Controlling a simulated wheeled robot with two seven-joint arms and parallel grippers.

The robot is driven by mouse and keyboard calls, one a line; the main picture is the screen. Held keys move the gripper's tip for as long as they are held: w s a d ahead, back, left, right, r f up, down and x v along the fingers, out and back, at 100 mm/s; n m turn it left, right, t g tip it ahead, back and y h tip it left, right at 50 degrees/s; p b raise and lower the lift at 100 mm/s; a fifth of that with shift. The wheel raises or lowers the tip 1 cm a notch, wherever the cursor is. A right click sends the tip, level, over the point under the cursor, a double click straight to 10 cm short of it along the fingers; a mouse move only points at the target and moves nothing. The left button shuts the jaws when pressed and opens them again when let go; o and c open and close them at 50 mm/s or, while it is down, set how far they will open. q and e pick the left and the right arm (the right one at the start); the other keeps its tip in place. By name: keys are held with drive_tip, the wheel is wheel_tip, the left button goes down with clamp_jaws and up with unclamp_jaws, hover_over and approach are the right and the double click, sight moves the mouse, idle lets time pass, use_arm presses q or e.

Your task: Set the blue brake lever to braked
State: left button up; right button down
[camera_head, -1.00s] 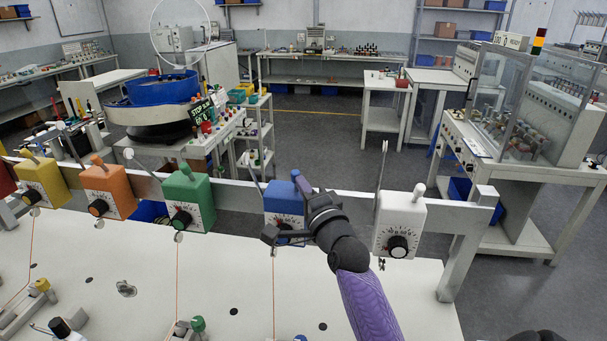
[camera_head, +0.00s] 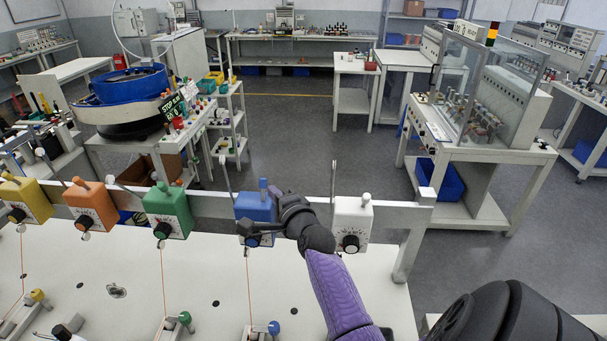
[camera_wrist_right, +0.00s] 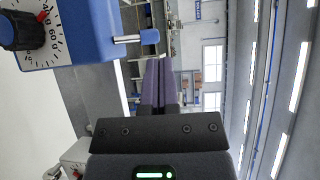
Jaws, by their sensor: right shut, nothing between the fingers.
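The blue box (camera_head: 255,208) with a dial hangs on the pale rail. A short blue-capped lever (camera_head: 263,186) stands on its top, roughly upright. In the right wrist view, the lever (camera_wrist_right: 150,37) shows as a metal pin with a blue tip on the box (camera_wrist_right: 85,30). My right gripper (camera_head: 275,190) has purple fingers, shut and empty, just right of the lever. In the right wrist view, the fingertips (camera_wrist_right: 159,62) lie close to the blue tip; I cannot tell whether they touch. My right wrist hides part of the box front. My left gripper is out of view.
A white box (camera_head: 352,222) stands right of the blue one on the rail (camera_head: 400,212). A green box (camera_head: 168,210) and an orange box (camera_head: 90,205) stand to the left. A blue-tipped fitting (camera_head: 273,327) sits on the white table (camera_head: 200,275) below.

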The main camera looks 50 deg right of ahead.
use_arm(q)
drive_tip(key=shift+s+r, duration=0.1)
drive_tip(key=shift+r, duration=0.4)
use_arm(e)
drive_tip(key=s+a+r, duration=0.2)
drive_tip(key=s+r, duration=0.1)
drive_tip(key=s, duration=0.6)
drive_tip(key=shift+r, duration=0.3)
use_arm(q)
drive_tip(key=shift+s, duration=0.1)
use_arm(e)
drive_tip(key=shift+s+a, duration=0.15)
drive_tip(key=shift+a, duration=0.05)
